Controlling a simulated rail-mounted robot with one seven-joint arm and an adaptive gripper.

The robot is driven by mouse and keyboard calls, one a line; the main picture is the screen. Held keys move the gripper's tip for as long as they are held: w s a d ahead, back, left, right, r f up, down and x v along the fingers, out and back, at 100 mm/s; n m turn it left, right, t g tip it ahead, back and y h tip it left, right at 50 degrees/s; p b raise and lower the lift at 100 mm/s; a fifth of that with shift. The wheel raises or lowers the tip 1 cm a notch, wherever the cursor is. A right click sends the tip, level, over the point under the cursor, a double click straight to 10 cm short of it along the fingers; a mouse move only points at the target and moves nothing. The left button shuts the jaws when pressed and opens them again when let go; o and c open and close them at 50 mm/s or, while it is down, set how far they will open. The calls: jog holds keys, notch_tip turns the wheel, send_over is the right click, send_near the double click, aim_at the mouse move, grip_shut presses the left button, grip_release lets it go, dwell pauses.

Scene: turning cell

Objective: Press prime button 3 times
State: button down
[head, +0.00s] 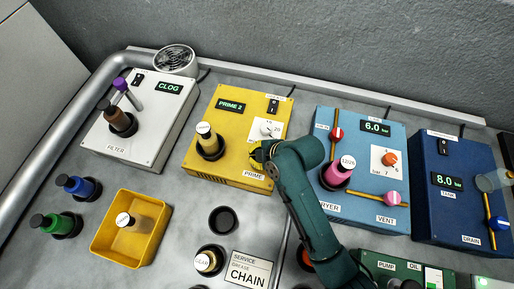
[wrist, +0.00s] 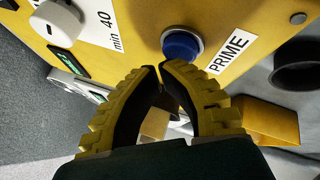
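The yellow prime box (head: 222,137) stands at the back, left of centre, and its display (head: 231,106) reads "PRIME 2". In the wrist view the blue prime button (wrist: 181,46) sits in a metal ring beside the "PRIME" label (wrist: 229,50). My gripper (wrist: 160,68) has its yellow-padded fingers drawn together at the tips, holding nothing. The fingertips are just below the button in the picture; I cannot tell whether they touch it. In the head view my gripper (head: 259,155) is at the box's front right corner and hides the button.
A white dial (head: 266,129) and a capped bottle (head: 207,138) are on the prime box. The white filter box (head: 153,133) stands left, the light-blue dryer box (head: 380,158) right. A yellow bin (head: 105,245) and black empty holder (head: 223,220) are in front.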

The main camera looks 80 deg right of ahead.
jog(key=shift+f, duration=0.55)
dwell(0.6)
jog(key=shift+r+p, duration=0.95)
jog(key=shift+p, duration=0.1)
notch_tip(320, 180, up, 5)
jog(key=p, duration=0.5)
jog(key=shift+r+p, duration=0.1)
jog(key=shift+p, duration=0.2)
